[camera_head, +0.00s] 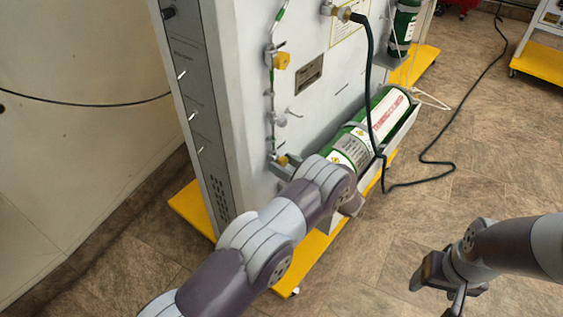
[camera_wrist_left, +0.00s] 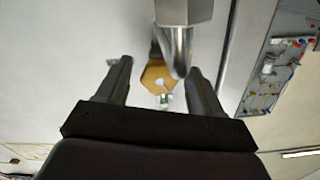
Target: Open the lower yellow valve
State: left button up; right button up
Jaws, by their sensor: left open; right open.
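The lower yellow valve (camera_head: 283,160) is on the side of the tall grey cabinet, low on a thin pipe line, partly hidden by my left arm. The upper yellow valve (camera_head: 282,60) is above it. My left gripper (camera_wrist_left: 160,66) is open in the left wrist view. A yellow hexagonal knob (camera_wrist_left: 154,76) shows between its two fingers, with a gap on each side; this view alone does not settle which valve it is. In the head view the left gripper is mostly hidden behind its own wrist. My right gripper (camera_head: 440,277) is open and empty above the floor at lower right.
A shiny metal fitting (camera_wrist_left: 182,40) stands close to the knob. A green cylinder (camera_head: 372,130) lies in a tray beside my left wrist. A dark hose (camera_head: 371,90) hangs from the cabinet (camera_head: 245,110) onto the floor. Yellow base edges (camera_head: 185,205) stick out below.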

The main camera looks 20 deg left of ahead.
pick_arm(q)
jog(key=shift+w+a, duration=0.25)
jog(key=shift+a, duration=0.3)
jog(key=c, duration=1.1)
jog(key=shift+o, duration=0.2)
jog(key=shift+f+n+b, duration=0.25)
jog(key=shift+n+b, duration=0.3)
jog(key=shift+n, duration=0.05)
jog(key=shift+n+b, duration=0.35)
jog(key=shift+n, duration=0.35)
jog(key=shift+r+n, duration=0.2)
jog(key=shift+n, duration=0.6)
jog(key=o, duration=1.1)
jog(key=shift+c, duration=0.2)
jog(key=v, duration=1.2)
jog(key=shift+d, duration=0.35)
